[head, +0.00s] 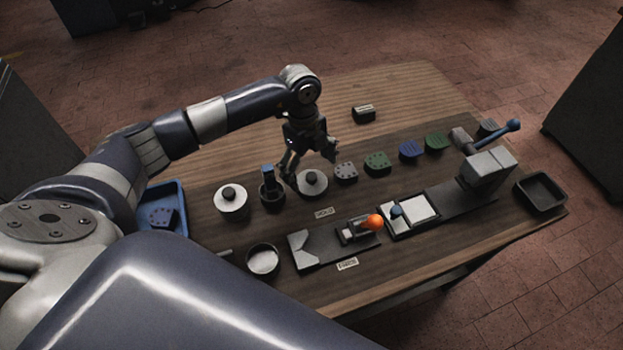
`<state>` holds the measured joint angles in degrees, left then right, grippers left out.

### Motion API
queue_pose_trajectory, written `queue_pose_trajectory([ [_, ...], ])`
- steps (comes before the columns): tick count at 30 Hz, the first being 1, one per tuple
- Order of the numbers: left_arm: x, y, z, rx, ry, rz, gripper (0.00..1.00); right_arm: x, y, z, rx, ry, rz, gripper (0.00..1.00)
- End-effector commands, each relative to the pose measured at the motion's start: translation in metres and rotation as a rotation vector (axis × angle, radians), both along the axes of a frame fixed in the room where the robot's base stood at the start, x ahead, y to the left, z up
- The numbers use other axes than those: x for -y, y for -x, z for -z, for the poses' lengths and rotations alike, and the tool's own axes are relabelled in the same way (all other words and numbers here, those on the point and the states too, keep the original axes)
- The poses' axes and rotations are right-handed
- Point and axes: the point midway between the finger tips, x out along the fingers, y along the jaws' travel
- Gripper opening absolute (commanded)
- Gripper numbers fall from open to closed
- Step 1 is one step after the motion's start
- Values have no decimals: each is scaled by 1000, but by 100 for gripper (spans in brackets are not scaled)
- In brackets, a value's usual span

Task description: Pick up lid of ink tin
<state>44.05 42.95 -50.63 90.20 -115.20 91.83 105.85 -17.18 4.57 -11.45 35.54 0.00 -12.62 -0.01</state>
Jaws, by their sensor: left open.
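Two pale round tins with lids and dark knobs stand on the table: the left tin (231,204) and the right tin (314,190). I cannot read which one is the ink tin. The lid of the right tin has a dark round knob (312,178) in its middle. My left gripper (309,168) points down over the right tin, its fingers open and spread to either side of the knob. I cannot tell whether they touch the lid. My right gripper is not in view.
A dark holder with a blue-handled tool (268,180) stands between the tins. Grey, green and blue heel-shaped pieces (377,162) line up to the right. A press (487,170) with a blue lever stands at the right. A blue tray (176,196) lies left, and a dark tray (541,191) lies right.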

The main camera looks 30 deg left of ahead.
Motion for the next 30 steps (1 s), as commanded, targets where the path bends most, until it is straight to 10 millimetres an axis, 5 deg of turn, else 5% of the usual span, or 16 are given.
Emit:
queue_pose_trajectory([
  [7, 2, -3, 31, -4, 2, 0, 92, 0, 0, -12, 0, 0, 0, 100],
  [16, 2, -3, 37, 0, 1, 1, 92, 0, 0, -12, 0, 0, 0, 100],
  [22, 2, -3, 36, 0, 1, 1, 55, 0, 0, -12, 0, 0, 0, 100],
  [30, 2, -2, 38, -3, 1, 1, 47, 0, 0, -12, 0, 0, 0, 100],
])
